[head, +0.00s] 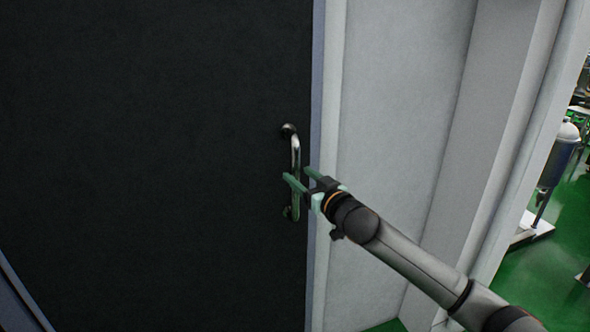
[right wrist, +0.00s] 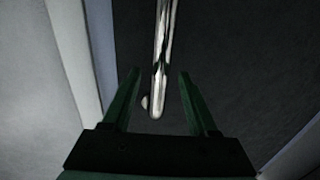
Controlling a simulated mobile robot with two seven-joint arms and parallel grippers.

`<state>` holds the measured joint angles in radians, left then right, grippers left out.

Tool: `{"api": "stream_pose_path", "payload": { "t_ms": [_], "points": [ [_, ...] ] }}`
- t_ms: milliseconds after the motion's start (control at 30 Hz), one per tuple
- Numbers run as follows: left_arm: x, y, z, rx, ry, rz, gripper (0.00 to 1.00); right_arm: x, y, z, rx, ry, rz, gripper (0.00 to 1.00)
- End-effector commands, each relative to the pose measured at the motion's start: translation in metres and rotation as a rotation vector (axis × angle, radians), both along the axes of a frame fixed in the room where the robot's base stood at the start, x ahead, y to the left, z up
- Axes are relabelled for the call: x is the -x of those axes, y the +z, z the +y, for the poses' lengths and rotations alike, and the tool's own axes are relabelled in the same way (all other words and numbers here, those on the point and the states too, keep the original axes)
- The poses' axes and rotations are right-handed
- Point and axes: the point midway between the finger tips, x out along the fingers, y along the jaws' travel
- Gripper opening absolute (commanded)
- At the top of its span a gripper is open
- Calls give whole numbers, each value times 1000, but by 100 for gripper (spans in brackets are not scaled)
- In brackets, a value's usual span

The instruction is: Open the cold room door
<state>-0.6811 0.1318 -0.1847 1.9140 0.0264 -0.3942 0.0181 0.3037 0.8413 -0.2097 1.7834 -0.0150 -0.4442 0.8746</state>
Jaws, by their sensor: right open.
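The cold room door (head: 150,150) is a dark panel filling the left of the head view, and it looks shut in its frame. A shiny vertical bar handle (head: 295,152) is on the door near its right edge. My right gripper (head: 298,175) is open at the handle's lower half. In the right wrist view the handle (right wrist: 163,60) runs down between the two green fingers of the gripper (right wrist: 159,75), with a gap on both sides. Neither finger visibly touches it. My left gripper is not in view.
A pale door frame (head: 328,120) and a light grey wall (head: 400,120) stand right of the door. Beyond the wall's corner is a green floor (head: 550,265) with equipment (head: 560,155) on it, at the far right.

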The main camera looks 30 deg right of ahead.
Motion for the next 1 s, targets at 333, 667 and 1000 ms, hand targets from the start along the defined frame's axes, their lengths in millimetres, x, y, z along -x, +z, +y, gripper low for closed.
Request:
{"api": "stream_pose_path", "payload": {
  "t_ms": [333,667,1000],
  "points": [
    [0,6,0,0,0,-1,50,-29,1,-1,1,1,-2,60],
    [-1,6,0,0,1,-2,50,-30,0,-1,1,1,0,57],
    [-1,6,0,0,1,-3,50,-30,0,-1,1,1,0,19]
  ]
}}
